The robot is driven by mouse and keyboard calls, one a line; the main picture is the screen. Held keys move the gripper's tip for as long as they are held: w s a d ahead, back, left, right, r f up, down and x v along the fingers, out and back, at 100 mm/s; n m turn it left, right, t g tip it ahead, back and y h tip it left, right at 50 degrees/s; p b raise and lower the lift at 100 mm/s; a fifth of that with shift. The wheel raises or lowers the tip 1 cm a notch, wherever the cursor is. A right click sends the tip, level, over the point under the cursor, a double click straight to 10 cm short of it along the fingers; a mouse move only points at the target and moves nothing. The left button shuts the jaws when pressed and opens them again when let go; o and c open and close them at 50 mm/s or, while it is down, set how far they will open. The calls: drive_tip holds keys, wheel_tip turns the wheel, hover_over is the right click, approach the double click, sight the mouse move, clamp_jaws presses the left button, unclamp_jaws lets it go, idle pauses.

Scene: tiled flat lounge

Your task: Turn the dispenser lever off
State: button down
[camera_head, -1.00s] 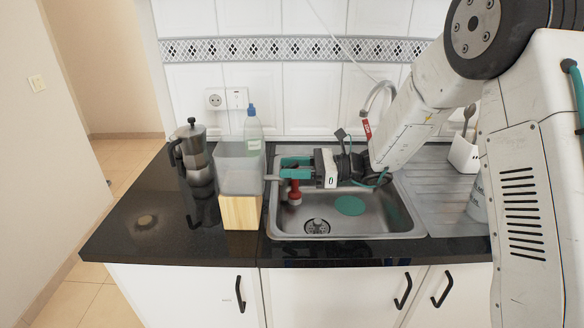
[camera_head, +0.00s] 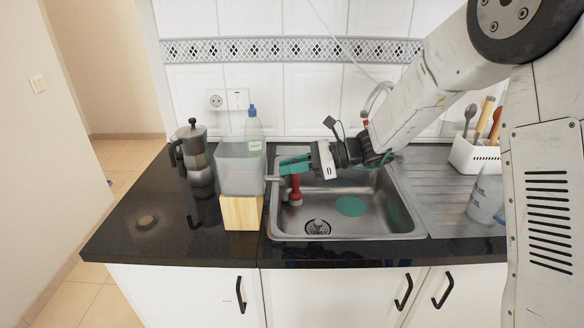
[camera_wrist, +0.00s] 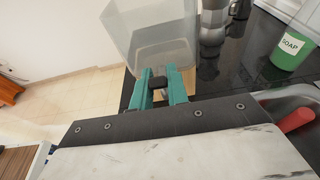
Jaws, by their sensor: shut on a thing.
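The dispenser (camera_head: 240,165) is a clear, box-shaped container on a wooden block (camera_head: 241,212), at the left edge of the sink. It also shows at the top of the wrist view (camera_wrist: 150,35). Its small dark lever (camera_wrist: 157,82) sits between the teal fingers of my gripper (camera_wrist: 160,85) in the wrist view. My gripper (camera_head: 282,168) reaches in from the right at the dispenser's right side and is shut on the lever. In the head view the fingers hide the lever, and a grey spout shows just below them.
A moka pot (camera_head: 196,160) stands left of the dispenser and a soap bottle (camera_head: 253,132) behind it. A red-handled item (camera_head: 295,188) stands in the sink (camera_head: 345,228) below my gripper. A white utensil holder (camera_head: 470,155) is on the right. The front-left counter is mostly clear.

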drive_tip(key=h, duration=0.2)
drive_tip(key=a+h, duration=0.1)
drive_tip(key=h, duration=0.1)
drive_tip(key=shift+a+r, duration=0.2)
drive_tip(key=shift+r, duration=0.2)
drive_tip(key=shift+a+h, duration=0.2)
drive_tip(key=shift+h, duration=0.6)
drive_tip(key=shift+a+h, duration=0.15)
drive_tip(key=shift+h, duration=0.65)
drive_tip(key=c, duration=1.4)
unclamp_jaws()
drive_tip(key=shift+f, duration=0.1)
drive_tip(key=shift+o, duration=0.2)
drive_tip(key=v, duration=0.7)
drive_tip(key=shift+r, duration=0.45)
